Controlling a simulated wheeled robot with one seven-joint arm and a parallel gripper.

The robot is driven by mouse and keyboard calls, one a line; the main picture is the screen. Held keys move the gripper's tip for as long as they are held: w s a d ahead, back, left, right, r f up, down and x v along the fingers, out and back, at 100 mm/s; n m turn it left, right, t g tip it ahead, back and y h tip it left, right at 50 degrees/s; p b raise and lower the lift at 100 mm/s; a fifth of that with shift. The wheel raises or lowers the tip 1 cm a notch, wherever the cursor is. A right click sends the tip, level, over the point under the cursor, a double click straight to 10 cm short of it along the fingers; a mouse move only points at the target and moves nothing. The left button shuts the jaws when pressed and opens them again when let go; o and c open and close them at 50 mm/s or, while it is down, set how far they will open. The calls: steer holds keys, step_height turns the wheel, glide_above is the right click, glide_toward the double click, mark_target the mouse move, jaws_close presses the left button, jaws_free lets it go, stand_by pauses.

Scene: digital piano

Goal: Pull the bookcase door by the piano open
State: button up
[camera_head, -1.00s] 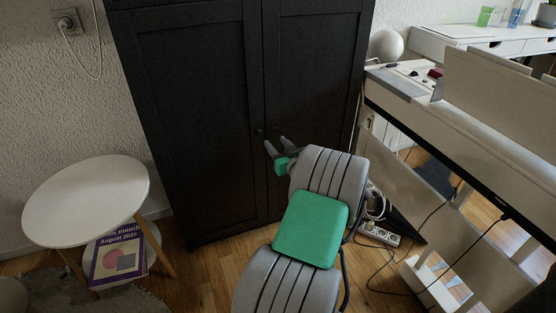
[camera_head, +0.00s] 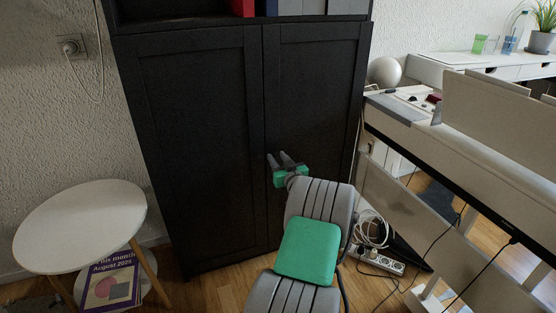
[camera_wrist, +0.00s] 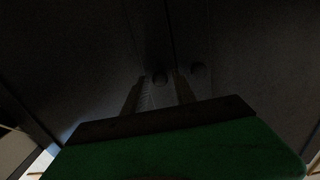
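The dark bookcase has two lower doors, the left door (camera_head: 200,130) and the right door (camera_head: 315,110) on the piano side. Both look shut. My gripper (camera_head: 277,157) is in front of the doors near their middle seam, its two fingers apart. The view is dark, and I cannot tell whether a finger touches a knob.
The white piano (camera_head: 450,150) stands close on the right. A power strip (camera_head: 376,260) and cables lie on the floor beneath it. A round white table (camera_head: 80,222) stands at the left, with a purple magazine (camera_head: 112,284) below. Wooden floor shows before the bookcase.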

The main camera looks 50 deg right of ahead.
jaws_close()
stand_by(1.1)
